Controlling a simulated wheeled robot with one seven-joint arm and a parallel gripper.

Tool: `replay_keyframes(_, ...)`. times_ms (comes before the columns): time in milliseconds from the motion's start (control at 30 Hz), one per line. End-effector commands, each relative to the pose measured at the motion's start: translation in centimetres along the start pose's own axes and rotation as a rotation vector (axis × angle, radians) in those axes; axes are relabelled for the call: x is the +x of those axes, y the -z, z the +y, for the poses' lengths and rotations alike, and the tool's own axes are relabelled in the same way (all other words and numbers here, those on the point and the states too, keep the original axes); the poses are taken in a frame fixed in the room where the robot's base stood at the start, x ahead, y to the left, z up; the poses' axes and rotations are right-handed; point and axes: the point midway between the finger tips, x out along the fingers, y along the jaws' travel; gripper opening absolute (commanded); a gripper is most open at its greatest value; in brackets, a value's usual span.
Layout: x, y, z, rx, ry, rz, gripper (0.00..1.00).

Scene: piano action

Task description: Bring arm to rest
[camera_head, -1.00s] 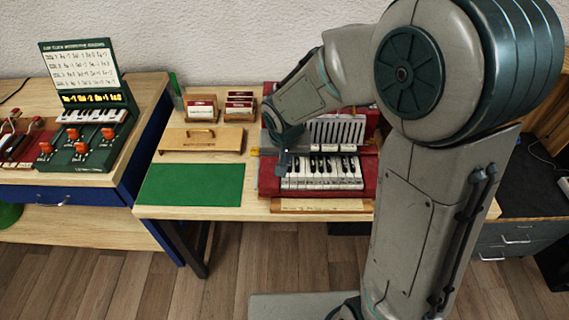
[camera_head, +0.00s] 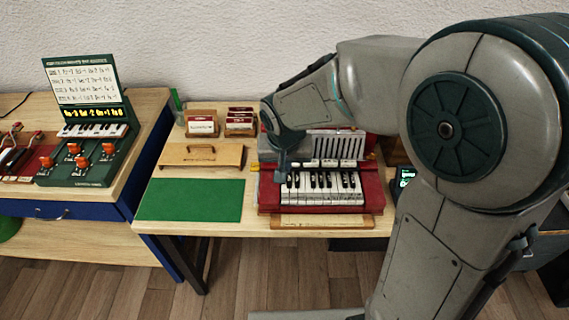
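My gripper (camera_head: 280,175) hangs at the end of my grey arm, over the left part of the red piano action model (camera_head: 267,197). Its fingers point down near the left end of the white and black keys (camera_head: 325,190). The fingers are small and dark here, and I cannot tell whether they are open or shut or whether they touch the model. My arm reaches in from the right and covers part of the model's back and right side.
A green mat (camera_head: 190,200) lies left of the model, with a wooden board with a handle (camera_head: 201,156) behind it. Card boxes (camera_head: 202,124) stand at the back. A green device with orange levers (camera_head: 90,160) stands on the left bench. A wooden strip (camera_head: 325,221) lies in front of the model.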

Motion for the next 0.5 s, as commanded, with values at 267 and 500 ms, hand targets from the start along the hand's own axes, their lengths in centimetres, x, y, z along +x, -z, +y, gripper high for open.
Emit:
replay_keyframes(267,-0.1,0.0,0.1,0.000,-0.001,0.000,0.00)
replay_keyframes(500,-3.0,-1.6,4.2,0.000,-0.033,0.003,0.00)
